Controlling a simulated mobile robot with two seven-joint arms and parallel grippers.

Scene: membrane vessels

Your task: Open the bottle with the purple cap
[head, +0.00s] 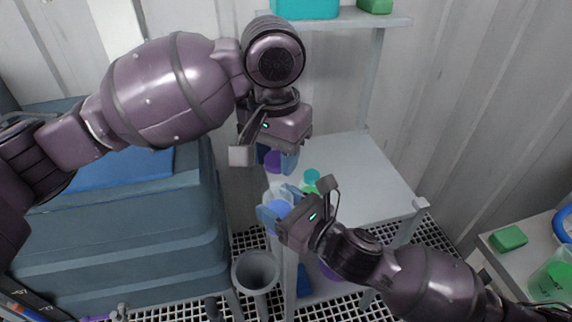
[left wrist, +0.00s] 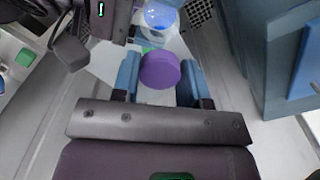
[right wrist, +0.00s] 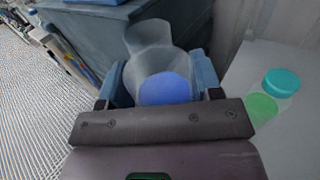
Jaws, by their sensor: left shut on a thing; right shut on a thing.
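The purple cap (head: 273,161) is between the fingers of my left gripper (head: 276,160), which is shut on it. The cap also shows in the left wrist view (left wrist: 160,70). The clear bottle with blue contents (head: 279,207) is below the cap and apart from it. It shows in the right wrist view (right wrist: 165,88) with no purple cap on it. My right gripper (head: 272,207) is shut on the bottle's body and holds it beside the white table's left edge. The bottle's far side is partly hidden by the right fingers.
A teal-capped bottle with green contents (head: 311,176) stands on the white table (head: 365,180), close to my right gripper. A large blue-grey bin (head: 110,220) is at left. A grey funnel-like vessel (head: 255,270) is below. A shelf (head: 345,17) is above. A green block (head: 508,238) lies at right.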

